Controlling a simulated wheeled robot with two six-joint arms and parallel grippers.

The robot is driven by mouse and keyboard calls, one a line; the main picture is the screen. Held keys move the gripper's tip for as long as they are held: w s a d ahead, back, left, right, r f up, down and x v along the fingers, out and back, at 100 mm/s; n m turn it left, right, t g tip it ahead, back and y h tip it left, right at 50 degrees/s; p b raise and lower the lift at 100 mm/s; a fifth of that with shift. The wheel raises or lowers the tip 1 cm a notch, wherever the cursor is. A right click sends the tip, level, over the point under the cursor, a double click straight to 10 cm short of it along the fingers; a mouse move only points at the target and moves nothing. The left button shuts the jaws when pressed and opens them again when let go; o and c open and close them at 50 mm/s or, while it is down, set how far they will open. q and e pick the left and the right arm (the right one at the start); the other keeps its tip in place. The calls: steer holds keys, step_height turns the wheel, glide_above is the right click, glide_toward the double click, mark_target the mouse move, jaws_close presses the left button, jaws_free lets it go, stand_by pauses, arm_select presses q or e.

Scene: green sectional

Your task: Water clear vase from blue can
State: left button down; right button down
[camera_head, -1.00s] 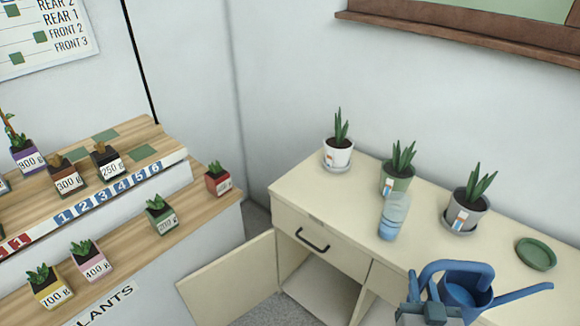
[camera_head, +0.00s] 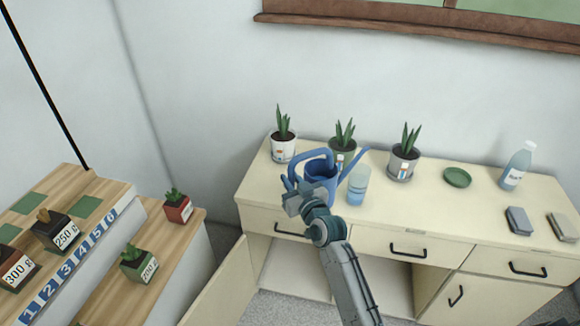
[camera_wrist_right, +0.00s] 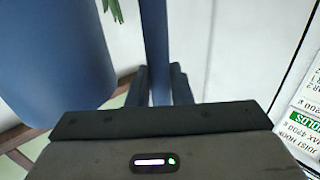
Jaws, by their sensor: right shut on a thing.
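The blue watering can (camera_head: 320,190) is in the head view, in front of the plants, its spout pointing right and up. It looks close to upright. My right gripper (camera_head: 292,194) is shut on its handle; the wrist view shows the fingers around the blue handle (camera_wrist_right: 157,60), with the can body (camera_wrist_right: 50,55) at left. The clear bluish vase (camera_head: 358,188) stands upright on the cabinet top, just right of the can. The spout tip shows above the vase in the picture; their depth gap is unclear. My left gripper is not in view.
A green saucer (camera_head: 457,178), a bottle (camera_head: 517,165) and two small blocks sit right. A cabinet door (camera_head: 225,280) hangs open.

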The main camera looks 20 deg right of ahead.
steer(key=shift+w+d+r, duration=0.15)
steer(key=shift+w+r, duration=0.35)
steer(key=shift+w, duration=0.4)
steer(key=shift+f, duration=0.1)
steer(key=shift+a+f+m+b, duration=0.2)
steer(key=shift+f+m+b, duration=0.1)
steer(key=shift+f, duration=0.35)
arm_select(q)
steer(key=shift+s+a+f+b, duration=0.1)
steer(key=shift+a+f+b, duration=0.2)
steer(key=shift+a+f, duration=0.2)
arm_select(e)
steer(key=shift+f+m, duration=0.4)
steer(key=shift+f, duration=0.4)
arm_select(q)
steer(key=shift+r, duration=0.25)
arm_select(e)
steer(key=shift+r, duration=0.2)
